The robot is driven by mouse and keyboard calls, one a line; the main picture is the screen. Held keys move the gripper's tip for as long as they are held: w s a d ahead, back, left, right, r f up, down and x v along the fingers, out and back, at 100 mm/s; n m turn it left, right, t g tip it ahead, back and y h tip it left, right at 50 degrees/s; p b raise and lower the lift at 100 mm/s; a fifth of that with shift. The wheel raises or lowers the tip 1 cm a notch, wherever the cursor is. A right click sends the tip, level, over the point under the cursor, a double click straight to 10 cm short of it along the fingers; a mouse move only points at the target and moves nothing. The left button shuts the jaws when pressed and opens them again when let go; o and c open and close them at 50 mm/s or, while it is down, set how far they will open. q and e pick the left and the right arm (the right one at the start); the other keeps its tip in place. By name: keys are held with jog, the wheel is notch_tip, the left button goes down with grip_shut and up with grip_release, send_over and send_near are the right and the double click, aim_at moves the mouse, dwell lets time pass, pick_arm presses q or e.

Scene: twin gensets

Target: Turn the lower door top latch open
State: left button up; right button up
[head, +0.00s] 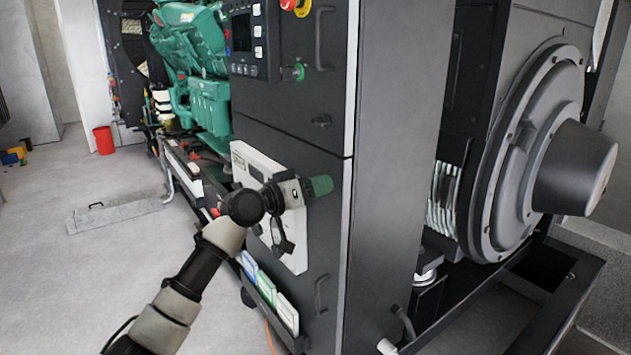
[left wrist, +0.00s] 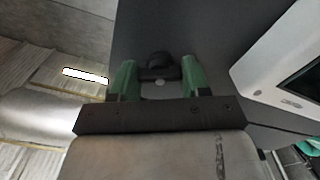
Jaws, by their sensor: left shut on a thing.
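The lower door (head: 335,240) is the dark panel below the seam on the genset cabinet, and it looks closed. My left gripper (head: 320,186) is at the upper part of this door, near its right edge, with its green fingertips against the front. In the head view the gripper hides the top latch. In the left wrist view the small black latch (left wrist: 160,66) sits between the two green fingers of my left gripper (left wrist: 158,82), which is shut on it. My right gripper is not in view.
Another latch (head: 321,121) sits above the seam. A bar handle (head: 321,295) is low on the lower door. A white panel (head: 296,240) is behind my arm. A large round grey housing (head: 535,150) stands at right. Open floor (head: 120,270) lies at left.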

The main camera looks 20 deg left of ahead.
pick_arm(q)
jog(key=shift+n+p, duration=4)
jog(key=shift+n, duration=2.3)
jog(key=o, duration=0.9)
